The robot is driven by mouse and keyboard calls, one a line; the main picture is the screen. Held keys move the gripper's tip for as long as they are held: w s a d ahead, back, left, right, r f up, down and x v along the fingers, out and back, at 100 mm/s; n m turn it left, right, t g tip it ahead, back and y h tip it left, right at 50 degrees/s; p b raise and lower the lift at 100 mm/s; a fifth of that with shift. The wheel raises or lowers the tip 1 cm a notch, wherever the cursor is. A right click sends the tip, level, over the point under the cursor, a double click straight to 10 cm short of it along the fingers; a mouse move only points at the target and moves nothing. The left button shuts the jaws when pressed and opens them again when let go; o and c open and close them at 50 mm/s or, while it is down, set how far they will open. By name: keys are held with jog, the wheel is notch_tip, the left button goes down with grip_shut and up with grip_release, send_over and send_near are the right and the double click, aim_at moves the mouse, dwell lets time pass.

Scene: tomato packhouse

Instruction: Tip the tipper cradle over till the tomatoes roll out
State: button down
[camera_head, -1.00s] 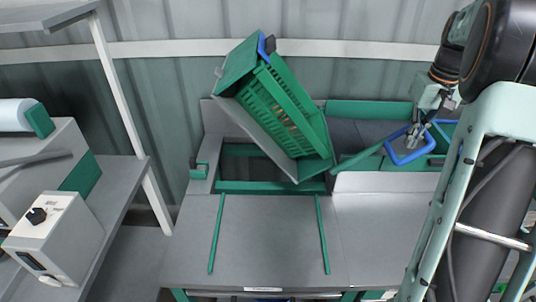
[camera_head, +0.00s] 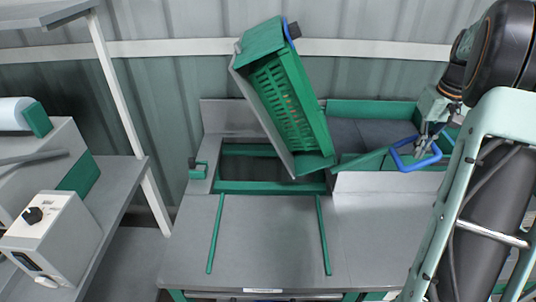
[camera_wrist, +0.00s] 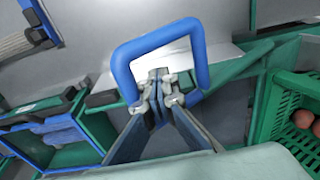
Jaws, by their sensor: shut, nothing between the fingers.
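The tipper cradle (camera_head: 266,124) is tilted steeply, its lower edge at the right. A green slotted crate (camera_head: 298,100) rides on it; small reddish patches show through its slots. In the wrist view the crate (camera_wrist: 277,108) is at the right with tomatoes (camera_wrist: 304,119) inside. A blue loop handle (camera_head: 398,155) sits at the end of a green lever (camera_head: 362,161). My gripper (camera_head: 424,149) is shut and empty at the handle. In the wrist view my fingertips (camera_wrist: 157,78) lie inside the blue loop (camera_wrist: 121,62); contact is hard to tell.
A green-rimmed grey bin (camera_head: 372,108) lies right of the cradle. The front bench (camera_head: 265,240) is clear between two green strips. A shelf with a white box (camera_head: 55,240) stands at the left. A corrugated wall is behind.

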notch_tip(320, 180, up, 7)
jog(key=p, duration=0.5)
jog(key=shift+f, duration=0.15)
jog(key=shift+s, duration=0.1)
jog(key=shift+d, duration=0.1)
jog(key=shift+d+p, duration=0.75)
jog(key=shift+d, duration=0.4)
jog(key=shift+f, duration=0.1)
jog(key=shift+f, duration=0.15)
